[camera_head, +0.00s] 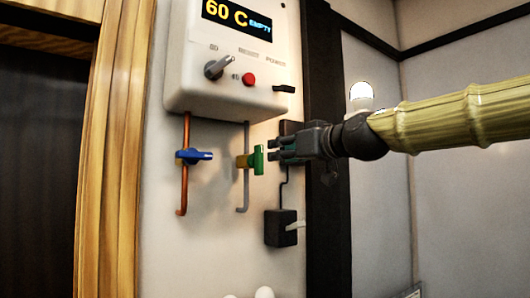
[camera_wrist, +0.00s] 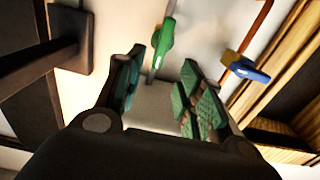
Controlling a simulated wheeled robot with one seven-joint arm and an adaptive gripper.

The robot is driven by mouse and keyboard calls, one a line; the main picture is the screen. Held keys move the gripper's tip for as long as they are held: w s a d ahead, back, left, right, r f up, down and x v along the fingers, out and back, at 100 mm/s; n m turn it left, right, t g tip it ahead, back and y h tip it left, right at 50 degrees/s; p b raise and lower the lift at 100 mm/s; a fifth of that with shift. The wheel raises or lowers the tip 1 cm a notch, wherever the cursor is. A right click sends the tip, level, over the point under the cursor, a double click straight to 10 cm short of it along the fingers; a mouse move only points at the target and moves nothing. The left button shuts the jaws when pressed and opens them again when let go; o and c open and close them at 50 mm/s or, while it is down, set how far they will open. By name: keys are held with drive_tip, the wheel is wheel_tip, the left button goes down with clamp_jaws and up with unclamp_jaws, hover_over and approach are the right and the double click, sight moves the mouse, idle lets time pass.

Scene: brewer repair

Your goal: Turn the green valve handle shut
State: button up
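The green valve handle (camera_head: 257,160) sits on the grey pipe (camera_head: 243,195) below the white brewer box, with a yellowish valve body behind it. In the wrist view the green handle (camera_wrist: 163,36) shows at the top, beyond and between my fingertips. My gripper (camera_head: 278,152) comes in from the right, its fingertips close to the handle's right side. In the wrist view my gripper (camera_wrist: 160,88) is open, with nothing between its green-padded fingers. I cannot tell whether a fingertip touches the handle.
A blue valve handle (camera_head: 194,156) is on the copper pipe (camera_head: 184,190) to the left. The brewer box (camera_head: 230,75) hangs above, with a display reading 60 C, a knob and a red button. A black box (camera_head: 281,228) with a cable is below my gripper. Wall below is mostly clear.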

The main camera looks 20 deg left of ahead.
sight(262, 155)
drive_tip(key=p+x, duration=0.3)
drive_tip(key=x, duration=0.5)
drive_tip(key=shift+w+a+p, duration=0.15)
drive_tip(key=shift+a+p, duration=0.05)
drive_tip(key=shift+p, duration=0.15)
clamp_jaws()
